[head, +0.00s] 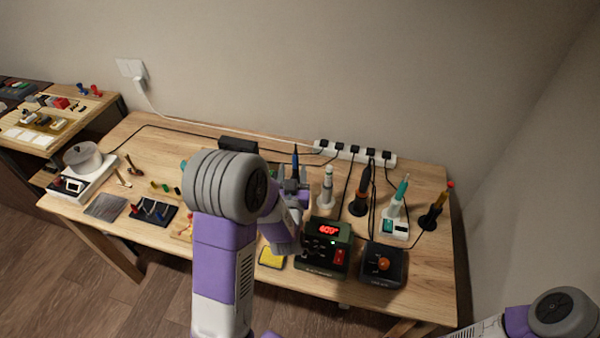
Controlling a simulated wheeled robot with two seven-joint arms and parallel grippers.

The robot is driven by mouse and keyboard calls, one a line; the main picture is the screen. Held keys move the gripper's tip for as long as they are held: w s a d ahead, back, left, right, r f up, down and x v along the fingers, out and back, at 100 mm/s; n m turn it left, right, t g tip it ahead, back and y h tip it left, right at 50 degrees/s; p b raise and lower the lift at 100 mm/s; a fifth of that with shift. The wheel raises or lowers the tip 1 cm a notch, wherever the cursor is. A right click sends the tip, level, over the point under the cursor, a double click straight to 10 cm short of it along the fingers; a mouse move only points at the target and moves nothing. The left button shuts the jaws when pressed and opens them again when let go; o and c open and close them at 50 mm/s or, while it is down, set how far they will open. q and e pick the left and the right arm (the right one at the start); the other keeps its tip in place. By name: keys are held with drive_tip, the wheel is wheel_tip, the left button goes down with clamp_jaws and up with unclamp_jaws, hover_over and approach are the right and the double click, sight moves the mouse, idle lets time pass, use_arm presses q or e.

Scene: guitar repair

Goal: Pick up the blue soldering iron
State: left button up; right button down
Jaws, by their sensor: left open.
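The blue soldering iron (295,158) stands upright near the back of the workbench; its upper part shows, while its lower part is hidden behind my left gripper. My left gripper (292,186) is open, with its fingers at the iron in the picture. I cannot tell whether the iron is between the fingers or just behind them, or whether they touch it. My right gripper is out of the picture; only part of my right arm shows at the lower right.
A station with red digits (324,250) and a knob box (384,265) stand in front. A power strip (350,152) and cables lie behind.

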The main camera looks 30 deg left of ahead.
sight(295, 163)
use_arm(q)
drive_tip(key=w+a+f+b, duration=0.1)
drive_tip(key=w, duration=0.1)
drive_tip(key=w+a+f+b, duration=0.1)
drive_tip(key=w, duration=0.2)
drive_tip(key=w+a+f+b, duration=0.1)
drive_tip(key=w, duration=0.1)
drive_tip(key=shift+w+a+f, duration=0.15)
drive_tip(key=shift+w+a, duration=0.05)
idle(0.3)
clamp_jaws()
